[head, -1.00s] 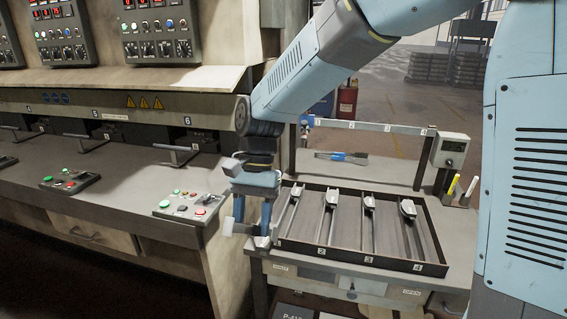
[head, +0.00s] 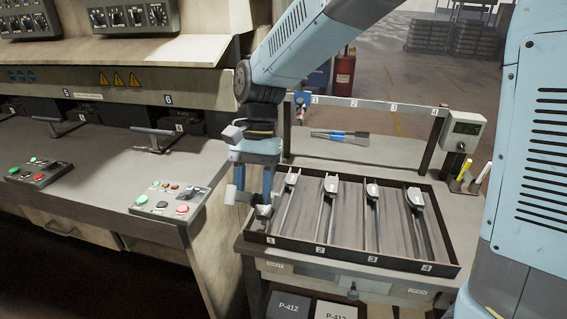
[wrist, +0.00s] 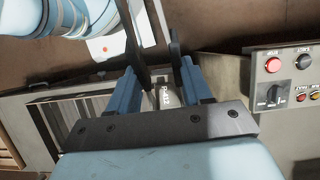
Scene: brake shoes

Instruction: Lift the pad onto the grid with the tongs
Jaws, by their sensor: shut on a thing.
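My gripper (head: 254,196) hangs down over the left end of the dark slatted tray (head: 352,261), which I take for the grid. It is shut on a small light grey piece (head: 264,211), apparently the pad, at its fingertips. I cannot tell whether the piece touches the tray. The tray has lanes numbered 1 to 4 with long rods ending in grey heads. I cannot make out separate tongs.
A press bench with a button panel (head: 168,198) stands to the left. A meter (head: 462,131) and pen holder (head: 467,180) stand at the tray's right. A blue-handled tool (head: 340,136) lies behind it. Boxes marked P-412 (head: 288,307) sit low in front.

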